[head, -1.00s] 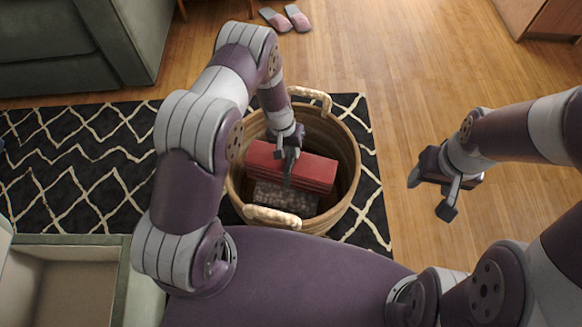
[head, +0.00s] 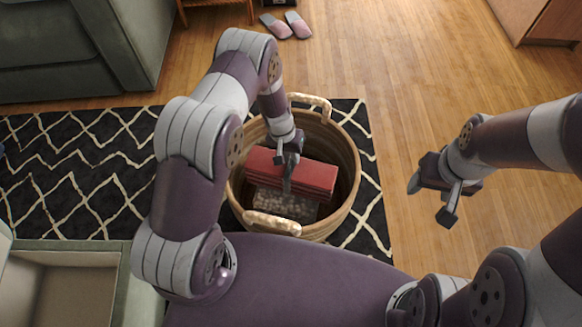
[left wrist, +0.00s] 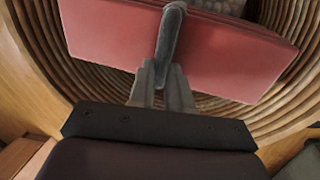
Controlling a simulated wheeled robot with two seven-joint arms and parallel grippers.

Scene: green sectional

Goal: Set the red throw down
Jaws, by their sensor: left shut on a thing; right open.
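The red throw (head: 312,175) is a folded red block inside the round wicker basket (head: 347,150). It also shows in the left wrist view (left wrist: 105,35), tilted across the basket's inside. My left gripper (head: 288,185) reaches down into the basket and is shut on the throw's edge; in the left wrist view its fingers (left wrist: 168,45) lie over the red cloth. The throw is above or on a grey speckled folded item (head: 285,204); I cannot tell whether they touch. My right gripper (head: 432,205) is open and empty, right of the basket above the wood floor.
The basket has two pale rope handles, one far (head: 310,101) and one near (head: 272,222). It stands on a black and cream patterned rug (head: 75,165). Slippers (head: 287,25) lie beyond.

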